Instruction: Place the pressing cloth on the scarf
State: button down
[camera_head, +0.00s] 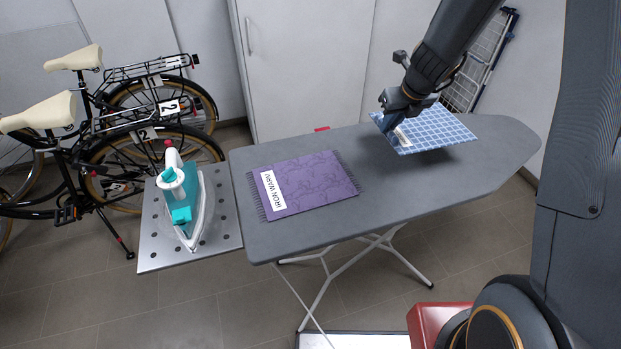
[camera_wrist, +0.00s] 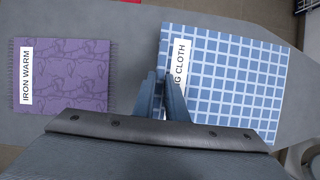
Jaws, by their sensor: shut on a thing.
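The pressing cloth (camera_head: 436,130) is a blue and white checked square at the right part of the ironing board. My gripper (camera_head: 391,122) is shut on its left edge, by the white label. The cloth appears slightly raised, with a shadow under its front edge. In the wrist view the cloth (camera_wrist: 235,80) fills the right side, and my gripper's fingers (camera_wrist: 170,85) partly cover its label. The scarf (camera_head: 308,184) is purple, patterned and fringed, with an "IRON WARM" label, flat on the board's left part. It also shows at the left in the wrist view (camera_wrist: 72,75).
The grey ironing board (camera_head: 340,220) has bare surface between scarf and cloth. A teal and white iron (camera_head: 182,200) stands on a perforated metal rest (camera_head: 155,240) at the board's left end. Bicycles (camera_head: 130,150) stand at the far left. A drying rack (camera_head: 480,60) leans at the back wall.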

aim_at(303, 181)
jog(key=z, duration=2.2)
jog(key=k, duration=1.2)
jog(key=u, duration=2.25)
